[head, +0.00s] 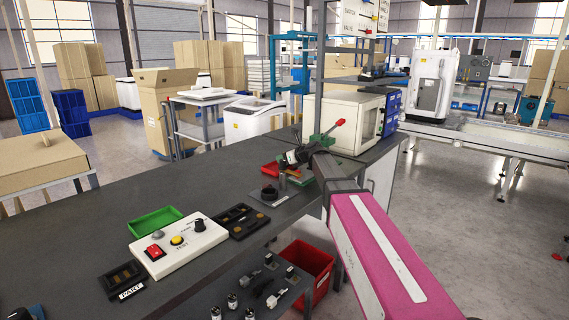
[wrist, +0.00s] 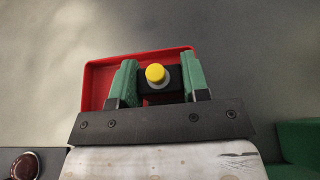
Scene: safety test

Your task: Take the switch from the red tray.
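The switch (wrist: 173,96) is a black block with a round yellow button on top. In the wrist view it lies between the two green fingers of my gripper (wrist: 160,84), with no clear gap on either side, so the gripper looks shut on it. The red tray (wrist: 99,74) surrounds the fingertips and the switch in that view. I cannot tell whether the switch touches the tray floor. In the head view my gripper (head: 296,178) points down over the far part of the bench, beside the red tray (head: 269,170), which is partly hidden. The switch is not discernible there.
A red-handled clamp (head: 339,122) stands close behind my gripper, near a cream oven-like box (head: 352,120). A white button panel (head: 180,245) and a green tray (head: 155,221) lie nearer. The bench's back-left surface is clear.

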